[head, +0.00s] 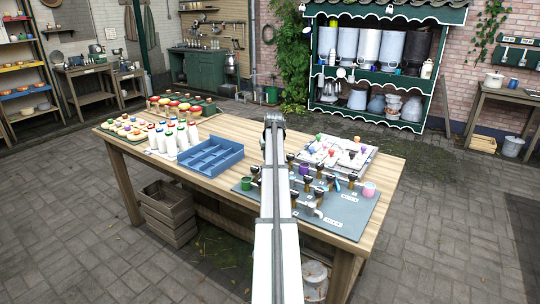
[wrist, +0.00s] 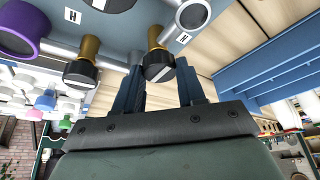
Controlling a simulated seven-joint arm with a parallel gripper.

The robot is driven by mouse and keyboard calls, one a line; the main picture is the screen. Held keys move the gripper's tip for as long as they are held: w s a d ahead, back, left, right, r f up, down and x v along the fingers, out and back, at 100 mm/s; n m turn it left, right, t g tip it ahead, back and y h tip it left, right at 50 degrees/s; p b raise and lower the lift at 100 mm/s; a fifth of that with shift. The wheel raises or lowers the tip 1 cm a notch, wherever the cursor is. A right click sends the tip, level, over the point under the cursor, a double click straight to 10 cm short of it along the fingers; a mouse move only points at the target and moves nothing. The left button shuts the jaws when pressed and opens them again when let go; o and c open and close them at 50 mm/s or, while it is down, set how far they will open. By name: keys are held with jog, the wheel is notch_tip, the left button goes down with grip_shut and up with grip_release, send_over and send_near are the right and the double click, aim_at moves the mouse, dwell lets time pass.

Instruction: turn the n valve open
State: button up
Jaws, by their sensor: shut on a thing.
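Several valves with brass stems and dark round caps stand on the grey-blue board (head: 352,213) on the table, in the head view. In the wrist view, one capped valve (wrist: 158,66) sits between the two blue fingers of my gripper (wrist: 160,72), which is shut on it. A second valve (wrist: 82,68) stands to its left, outside the fingers. White letter labels show on the board; one label (wrist: 183,38) by the held valve looks like an H or a sideways N. In the head view my arm hides the fingertips and the held valve.
A purple cup (wrist: 20,28) is near the valves in the wrist view. A pink cup (head: 369,189) and a green cup (head: 246,184) stand on the board. A blue divided tray (head: 211,160), white bottles (head: 172,142) and a white tray of small items (head: 337,155) share the table (head: 245,133).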

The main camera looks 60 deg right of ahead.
dwell(0.4)
jog(key=o, duration=1)
jog(key=shift+o, duration=0.2)
jog(key=shift+r, duration=0.1)
jog(key=v, duration=1.3)
jog(key=shift+r, duration=0.35)
jog(key=shift+s, duration=0.15)
